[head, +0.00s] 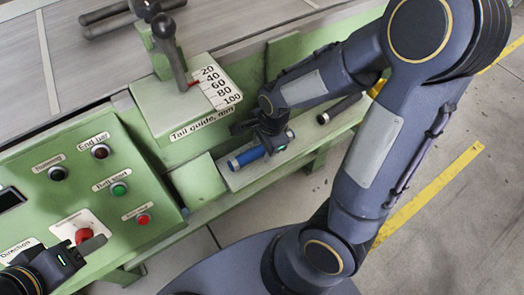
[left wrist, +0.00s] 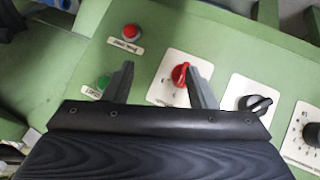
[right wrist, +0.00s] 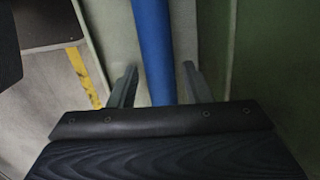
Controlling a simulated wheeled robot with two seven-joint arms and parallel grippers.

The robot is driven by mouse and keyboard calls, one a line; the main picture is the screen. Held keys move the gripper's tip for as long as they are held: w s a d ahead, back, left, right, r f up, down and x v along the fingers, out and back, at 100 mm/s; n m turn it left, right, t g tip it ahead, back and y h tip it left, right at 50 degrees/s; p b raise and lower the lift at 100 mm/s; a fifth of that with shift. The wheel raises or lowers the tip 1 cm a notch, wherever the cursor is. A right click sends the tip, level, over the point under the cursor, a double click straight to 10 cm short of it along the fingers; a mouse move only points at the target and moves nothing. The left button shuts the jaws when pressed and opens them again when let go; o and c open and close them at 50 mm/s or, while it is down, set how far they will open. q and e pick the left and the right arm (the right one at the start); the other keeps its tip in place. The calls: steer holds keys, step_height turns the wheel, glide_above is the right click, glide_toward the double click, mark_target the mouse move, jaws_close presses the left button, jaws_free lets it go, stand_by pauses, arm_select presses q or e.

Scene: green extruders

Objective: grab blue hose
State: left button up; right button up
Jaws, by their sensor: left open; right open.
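The blue hose (head: 247,158) is a short blue cylinder lying on the pale green ledge (head: 305,141) of the machine. In the right wrist view the blue hose (right wrist: 152,45) runs from the top edge down between the two fingers. My right gripper (head: 268,141) is open over the hose, with a finger on each side of it; the right wrist view shows the fingers (right wrist: 153,85) apart from the hose. My left gripper (head: 95,243) is open and empty above the control panel; in the left wrist view its fingers (left wrist: 162,80) frame a red knob (left wrist: 181,74).
The green control panel (head: 130,178) carries several buttons and knobs. A lever (head: 170,50) stands by the tail guide scale (head: 218,88). A black-handled tool (head: 339,108) lies further along the ledge. Grey floor with yellow lines (head: 430,195) is at the right.

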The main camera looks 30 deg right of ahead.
steer(key=shift+f, duration=0.1)
steer(key=c, duration=0.8)
